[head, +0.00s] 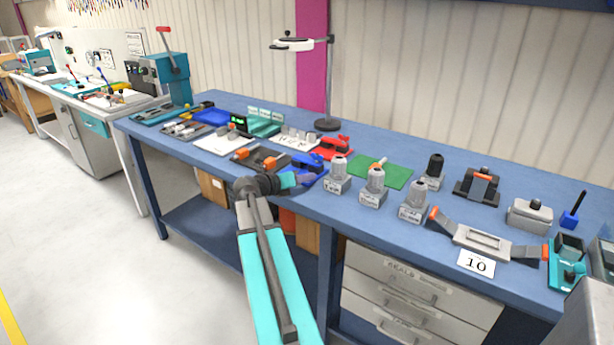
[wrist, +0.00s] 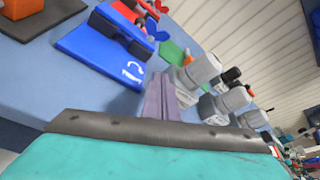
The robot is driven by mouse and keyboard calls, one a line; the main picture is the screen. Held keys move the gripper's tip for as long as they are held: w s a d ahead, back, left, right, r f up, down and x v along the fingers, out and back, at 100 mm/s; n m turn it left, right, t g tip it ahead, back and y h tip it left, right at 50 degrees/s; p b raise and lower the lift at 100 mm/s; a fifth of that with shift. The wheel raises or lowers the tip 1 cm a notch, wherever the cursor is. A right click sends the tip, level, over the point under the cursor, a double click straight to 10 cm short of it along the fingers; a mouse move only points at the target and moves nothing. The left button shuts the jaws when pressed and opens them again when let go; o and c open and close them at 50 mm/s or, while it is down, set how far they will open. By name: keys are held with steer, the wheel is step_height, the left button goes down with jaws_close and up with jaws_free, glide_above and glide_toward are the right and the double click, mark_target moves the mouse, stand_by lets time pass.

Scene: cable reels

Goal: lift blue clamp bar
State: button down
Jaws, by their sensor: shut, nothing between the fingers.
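The blue clamp (head: 306,160) stands near the front edge of the blue bench in the head view. My gripper (head: 312,181) is just in front of the clamp, at the bench edge. In the wrist view my gripper (wrist: 160,95) shows as purplish fingers held together and empty, to the right of the clamp base and apart from the bar.
Grey bottle-shaped parts on blocks (head: 339,172) stand close to the right of my gripper. An orange-and-dark clamp (head: 262,157) is to the left, a red clamp (head: 332,147) behind. A green mat (head: 385,172) lies further right.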

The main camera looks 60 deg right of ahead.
steer(key=p+x, duration=0.1)
steer(key=x, duration=0.7)
steer(key=shift+d, duration=0.15)
steer(key=shift+w+d+r, duration=0.15)
steer(key=shift+d, duration=0.1)
steer(key=shift+w+a+r+p, duration=0.1)
steer(key=shift+w+r+p, duration=0.15)
steer(key=shift+w+r, duration=0.35)
steer(key=shift+w+r+p, duration=0.25)
steer(key=shift+w+r, duration=0.05)
steer(key=shift+r, duration=0.55)
